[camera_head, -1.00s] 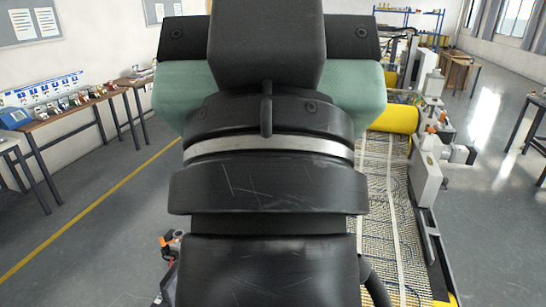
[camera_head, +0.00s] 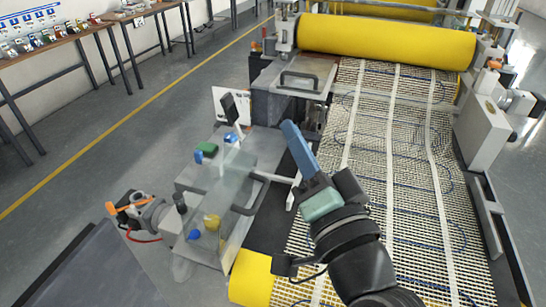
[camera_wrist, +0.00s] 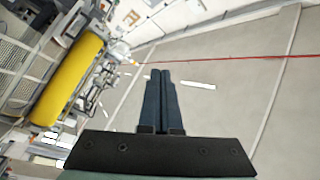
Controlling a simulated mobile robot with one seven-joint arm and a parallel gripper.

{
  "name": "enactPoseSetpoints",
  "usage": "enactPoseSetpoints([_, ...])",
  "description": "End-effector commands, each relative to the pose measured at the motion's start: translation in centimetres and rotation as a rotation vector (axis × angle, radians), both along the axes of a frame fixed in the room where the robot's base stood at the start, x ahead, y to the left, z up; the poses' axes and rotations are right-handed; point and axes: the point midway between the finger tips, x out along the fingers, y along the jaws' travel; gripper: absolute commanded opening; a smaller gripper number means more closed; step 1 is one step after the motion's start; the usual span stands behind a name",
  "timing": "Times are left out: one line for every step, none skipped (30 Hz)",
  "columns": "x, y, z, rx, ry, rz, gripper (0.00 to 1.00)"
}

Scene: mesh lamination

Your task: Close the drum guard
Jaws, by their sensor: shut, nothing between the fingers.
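A clear panel (camera_head: 228,178) with a dark bar handle (camera_head: 262,197) stands over a bench unit left of the mesh web. A second clear-topped cover (camera_head: 295,72) with a black handle (camera_head: 314,80) sits behind it, near the yellow drum (camera_head: 390,42). I cannot tell which one is the drum guard, or how far either is open. My gripper (camera_head: 288,126) is above the left edge of the web, its blue fingers pointing up-left, apart from both handles in the picture. In the wrist view the fingers (camera_wrist: 160,75) are together and empty.
The mesh web (camera_head: 390,190) runs along the right, with a side rail (camera_head: 500,235) at its edge. A yellow roller (camera_head: 252,278) lies at the near end. Blue and green parts show around the clear panel. Open floor (camera_head: 125,150) lies to the left.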

Motion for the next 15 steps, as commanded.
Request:
enactPoseSetpoints([-0.5,-0.9,-7.9,0.127,0.081,0.049,0.00])
enactPoseSetpoints([-1.0,-1.1,-10.4,0.202,0.117,0.080,0.00])
enactPoseSetpoints([-1.7,-1.6,-13.3,0.302,0.159,0.116,0.00])
enactPoseSetpoints([-2.3,-1.8,-15.3,0.374,0.186,0.142,0.00])
enactPoseSetpoints([-2.9,-2.1,-17.0,0.442,0.208,0.164,0.00])
enactPoseSetpoints([-3.6,-2.5,-18.9,0.529,0.233,0.191,0.00])
enactPoseSetpoints([-4.2,-2.8,-20.1,0.587,0.247,0.207,0.00])
enactPoseSetpoints([-4.7,-3.1,-21.0,0.641,0.259,0.224,0.00])
enactPoseSetpoints([-5.3,-3.4,-22.1,0.704,0.269,0.242,0.00])
enactPoseSetpoints([-5.7,-3.7,-22.7,0.744,0.275,0.252,0.00])
enactPoseSetpoints([-6.1,-3.9,-23.1,0.780,0.279,0.261,0.00])
enactPoseSetpoints([-6.5,-4.1,-23.5,0.817,0.283,0.272,0.00])
enactPoseSetpoints([-6.7,-4.2,-23.7,0.839,0.284,0.278,0.00])
enactPoseSetpoints([-6.9,-4.3,-23.8,0.855,0.286,0.283,0.00])
enactPoseSetpoints([-6.9,-4.4,-23.8,0.872,0.285,0.288,0.00])
